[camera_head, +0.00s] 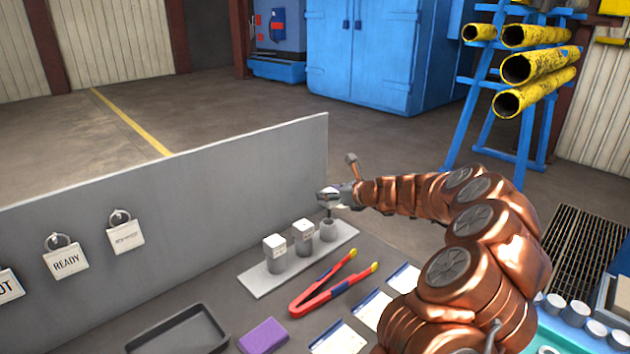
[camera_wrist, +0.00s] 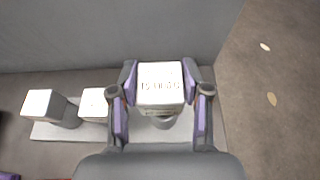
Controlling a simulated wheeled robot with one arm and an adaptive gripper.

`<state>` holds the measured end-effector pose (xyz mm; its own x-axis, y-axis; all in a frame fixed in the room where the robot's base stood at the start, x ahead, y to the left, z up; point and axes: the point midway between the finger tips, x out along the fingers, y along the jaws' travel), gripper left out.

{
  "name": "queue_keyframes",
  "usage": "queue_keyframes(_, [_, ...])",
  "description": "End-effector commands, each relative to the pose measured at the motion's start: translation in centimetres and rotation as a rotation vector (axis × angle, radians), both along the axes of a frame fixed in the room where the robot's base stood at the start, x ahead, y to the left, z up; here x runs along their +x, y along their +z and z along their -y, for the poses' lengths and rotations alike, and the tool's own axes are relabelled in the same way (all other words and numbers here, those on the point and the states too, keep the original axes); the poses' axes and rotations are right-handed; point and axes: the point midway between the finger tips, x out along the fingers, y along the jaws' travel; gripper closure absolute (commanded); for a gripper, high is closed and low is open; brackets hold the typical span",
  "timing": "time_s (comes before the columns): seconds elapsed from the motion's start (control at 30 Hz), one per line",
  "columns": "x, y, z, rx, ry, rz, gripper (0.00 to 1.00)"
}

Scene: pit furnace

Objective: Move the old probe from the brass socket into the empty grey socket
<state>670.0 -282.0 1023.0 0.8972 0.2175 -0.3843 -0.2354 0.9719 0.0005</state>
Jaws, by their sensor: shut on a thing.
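My gripper (camera_head: 332,198) is shut on a probe with a pale, square, lettered head (camera_wrist: 160,88); its lettering is too blurred to read. The gripper's purple-padded fingers (camera_wrist: 160,92) press on both sides of this head. The held probe is over the rightmost grey-looking socket (camera_head: 328,231) of a pale rack (camera_head: 262,283). A thin dark stem shows between gripper and socket; I cannot tell how deep it sits. Two more white-headed probes, left (camera_head: 274,243) and middle (camera_head: 303,226), stand in the rack's other sockets. I cannot make out a brass colour on any socket.
A grey upright panel (camera_head: 200,190) with hanging tags stands close behind the rack. Red-and-blue tongs (camera_head: 322,290), a purple block (camera_head: 263,336), a dark tray (camera_head: 180,332) and several paper cards (camera_head: 372,308) lie in front.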

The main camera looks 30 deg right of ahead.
Motion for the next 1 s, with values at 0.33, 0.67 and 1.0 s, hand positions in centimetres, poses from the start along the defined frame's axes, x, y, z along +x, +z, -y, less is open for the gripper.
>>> queue_keyframes(0.33, [-0.1,-1.0,0.3,0.000,-0.005,0.001,0.93])
queue_keyframes(0.67, [-0.1,-4.0,0.2,0.000,-0.002,0.000,0.93])
queue_keyframes(1.0, [0.0,-5.8,0.1,0.000,-0.001,0.001,0.93])
